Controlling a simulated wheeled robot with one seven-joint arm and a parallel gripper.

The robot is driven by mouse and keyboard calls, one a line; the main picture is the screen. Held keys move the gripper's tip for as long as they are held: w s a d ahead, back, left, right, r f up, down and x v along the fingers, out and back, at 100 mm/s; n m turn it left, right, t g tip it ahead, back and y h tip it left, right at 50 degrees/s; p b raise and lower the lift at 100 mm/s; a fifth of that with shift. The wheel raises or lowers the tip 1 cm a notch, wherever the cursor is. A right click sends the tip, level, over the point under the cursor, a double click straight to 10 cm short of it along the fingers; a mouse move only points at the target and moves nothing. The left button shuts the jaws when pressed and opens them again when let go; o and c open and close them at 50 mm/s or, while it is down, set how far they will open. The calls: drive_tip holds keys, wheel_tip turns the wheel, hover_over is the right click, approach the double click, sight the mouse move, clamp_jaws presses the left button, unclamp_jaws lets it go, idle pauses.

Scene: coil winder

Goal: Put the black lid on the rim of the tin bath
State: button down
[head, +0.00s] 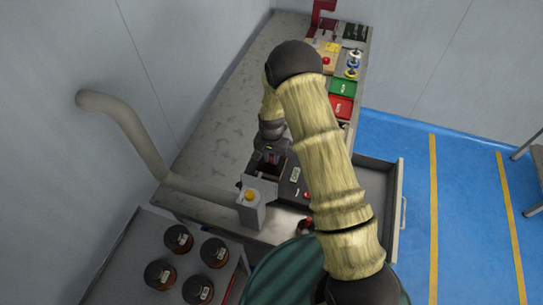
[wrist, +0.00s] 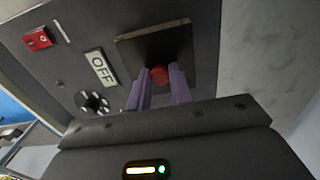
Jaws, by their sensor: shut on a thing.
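The tin bath (head: 290,185) is a dark grey box on the bench, with an OFF display, a knob and a red switch; its top panel (wrist: 75,65) fills the left of the wrist view. My gripper (wrist: 160,82) has its two purple fingers shut on the red knob of the black lid (wrist: 190,45), a dark square plate. The lid lies over the bath's opening, which is hidden under it. I cannot tell whether it touches the rim. In the head view my gripper (head: 270,157) points down at the bath.
A grey box with a yellow button (head: 252,200) stands close at the front left, beside a thick grey pipe (head: 130,125). An open drawer (head: 380,180) is on the right. A cart (head: 125,255) holds several dark spools.

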sight(272, 160)
drive_tip(key=c, duration=1.3)
unclamp_jaws()
drive_tip(key=shift+f, duration=0.1)
wheel_tip(272, 160, up, 12)
drive_tip(key=b, duration=0.4)
